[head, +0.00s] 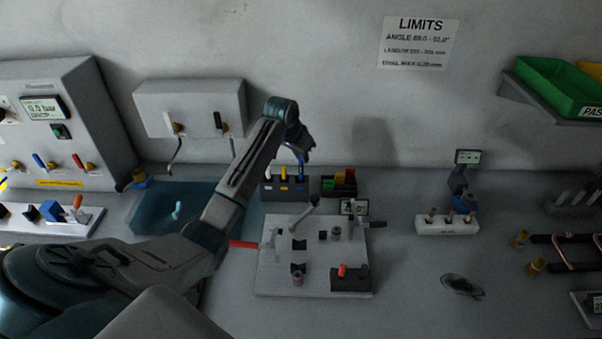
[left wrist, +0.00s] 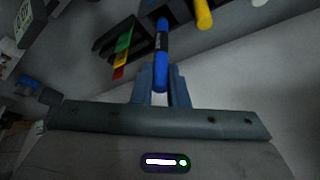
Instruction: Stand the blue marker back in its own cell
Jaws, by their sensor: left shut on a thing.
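My left gripper (head: 302,156) is over the right end of the dark marker holder (head: 286,195). It is shut on the blue marker (left wrist: 162,48), which also shows in the head view (head: 301,168). In the left wrist view the marker runs from between the fingertips (left wrist: 160,88) to the dark holder (left wrist: 179,12). Its far end is at or in the end cell; I cannot tell how deep. The yellow marker (left wrist: 203,14) stands in the holder beside it, with a white marker (left wrist: 258,2) beyond. My right gripper is not in view.
A dark rack with red, yellow and green blocks (head: 340,184) stands close right of the holder. A light fixture board (head: 275,275) lies in front, and a blue mat (head: 150,205) lies to the left. The wall is close behind. Bare bench (head: 410,270) lies right of the board.

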